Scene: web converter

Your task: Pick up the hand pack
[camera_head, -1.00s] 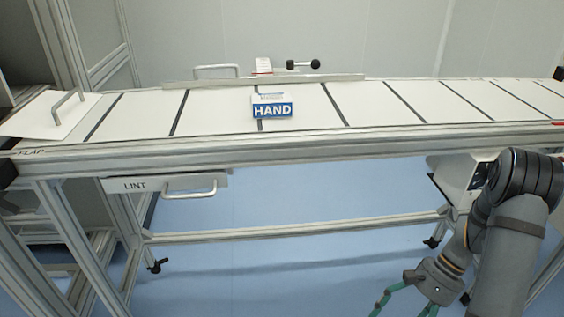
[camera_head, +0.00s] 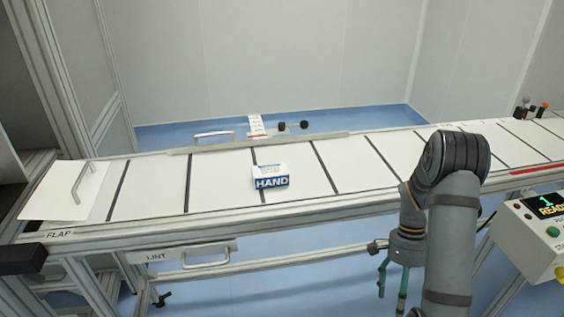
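The hand pack (camera_head: 270,176) is a small white box with a blue front face marked HAND. It stands on the white conveyor belt (camera_head: 224,187), close to a dark cross line, left of the picture's middle. My gripper (camera_head: 391,288) hangs in front of the conveyor's near edge, lower and to the right of the pack and well apart from it. Its two green fingers point down and are spread, with nothing visible between them. The arm hides part of the conveyor's near rail.
A flap plate with a handle (camera_head: 64,190) lies at the conveyor's left end. A LINT drawer (camera_head: 190,256) sits under the near rail. A back rail with a handle (camera_head: 213,139) and black knobs runs behind the pack. A control box (camera_head: 540,232) stands at right.

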